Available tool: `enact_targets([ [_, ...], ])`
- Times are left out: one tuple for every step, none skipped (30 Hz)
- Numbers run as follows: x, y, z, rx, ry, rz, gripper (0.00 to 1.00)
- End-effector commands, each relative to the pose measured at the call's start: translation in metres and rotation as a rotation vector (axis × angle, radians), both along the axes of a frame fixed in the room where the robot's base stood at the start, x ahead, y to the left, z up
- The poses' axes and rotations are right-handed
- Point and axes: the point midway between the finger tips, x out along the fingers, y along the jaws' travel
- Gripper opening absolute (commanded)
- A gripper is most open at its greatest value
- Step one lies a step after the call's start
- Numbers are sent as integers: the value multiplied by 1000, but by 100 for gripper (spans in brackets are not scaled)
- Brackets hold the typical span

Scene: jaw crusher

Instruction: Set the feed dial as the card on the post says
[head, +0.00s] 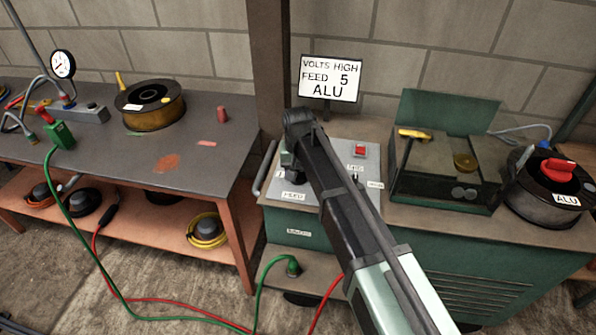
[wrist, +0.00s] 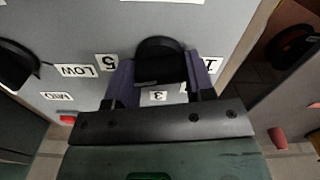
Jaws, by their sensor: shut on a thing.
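The card (head: 330,78) on the post reads VOLTS HIGH, FEED 5, ALU. The feed dial is a black knob (wrist: 160,58) on the grey panel (head: 333,165), with number labels 5 (wrist: 106,63), 3 (wrist: 158,96) and 1 (wrist: 210,64) around it. My gripper (wrist: 161,78) is shut on the knob, one purple finger at each side. The knob's pointer cannot be made out. In the head view my arm hides most of the dial; the FEED label (head: 293,196) shows below it.
Another black knob (wrist: 15,65) with a LOW label (wrist: 75,70) is beside the dial. A red switch (head: 360,150) is on the panel. An open green-lidded box (head: 445,110) and a spool marked ALU (head: 545,195) stand to the right. A handle (head: 264,168) is at the panel's left edge.

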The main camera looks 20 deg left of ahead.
Motion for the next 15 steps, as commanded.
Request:
enact_targets([
  [0,0,0,0,0,-15,25],
  [0,0,0,0,0,-24,25],
  [0,0,0,0,0,-33,25],
  [0,0,0,0,0,-40,25],
  [0,0,0,0,0,-46,25],
  [0,0,0,0,0,-52,25],
  [0,0,0,0,0,-55,25],
  [0,0,0,0,0,-58,25],
  [0,0,0,0,0,-60,25],
  [0,0,0,0,0,-62,25],
  [0,0,0,0,0,-62,25],
  [0,0,0,0,0,-63,25],
  [0,0,0,0,0,-63,25],
  [0,0,0,0,0,-63,25],
  [0,0,0,0,0,-63,25],
])
